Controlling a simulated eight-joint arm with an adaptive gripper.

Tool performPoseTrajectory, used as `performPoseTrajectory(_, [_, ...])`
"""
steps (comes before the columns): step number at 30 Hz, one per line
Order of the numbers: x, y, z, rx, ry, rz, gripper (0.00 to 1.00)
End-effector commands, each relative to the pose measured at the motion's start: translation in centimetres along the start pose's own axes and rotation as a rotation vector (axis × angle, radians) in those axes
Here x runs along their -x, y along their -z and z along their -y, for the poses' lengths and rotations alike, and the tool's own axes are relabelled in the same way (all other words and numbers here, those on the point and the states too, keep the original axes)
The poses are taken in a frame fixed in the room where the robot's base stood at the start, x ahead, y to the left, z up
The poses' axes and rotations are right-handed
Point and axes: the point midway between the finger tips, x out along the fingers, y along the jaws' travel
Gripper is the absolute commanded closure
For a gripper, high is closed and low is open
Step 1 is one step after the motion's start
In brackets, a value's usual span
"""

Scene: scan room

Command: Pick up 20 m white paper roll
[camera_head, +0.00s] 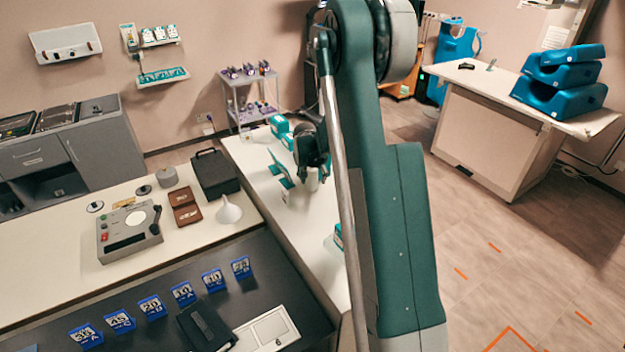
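My gripper (311,152) is a dark shape low over the white side table (250,153), left of my green arm. A small white object (312,181) shows just under it, largely hidden by the gripper and arm. It may be the white paper roll, but it is too small to be sure. I cannot tell whether the gripper touches it or how its fingers stand.
Teal boxes (279,125) and teal stands (280,170) are close to the gripper on the side table. A black case (215,173), a white funnel (229,212) and a grey device (129,238) stand left. Blue numbered blocks (153,307) line the dark front counter.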

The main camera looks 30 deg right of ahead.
Motion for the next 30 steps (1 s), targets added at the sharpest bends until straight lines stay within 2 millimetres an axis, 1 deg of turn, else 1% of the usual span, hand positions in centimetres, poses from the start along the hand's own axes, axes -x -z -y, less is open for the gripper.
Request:
performPoseTrajectory(10, [0.02,0.00,0.00,0.000,0.000,0.000,0.54])
performPoseTrajectory(11, [0.02,0.01,0.01,0.000,0.000,0.000,0.57])
performPoseTrajectory(15, [0.02,0.01,0.00,0.000,0.000,0.000,0.75])
performPoseTrajectory(18, [0.02,0.01,0.00,0.000,0.000,0.000,0.86])
performPoseTrajectory(30, [0.27,0.13,0.00,0.000,0.000,0.000,0.87])
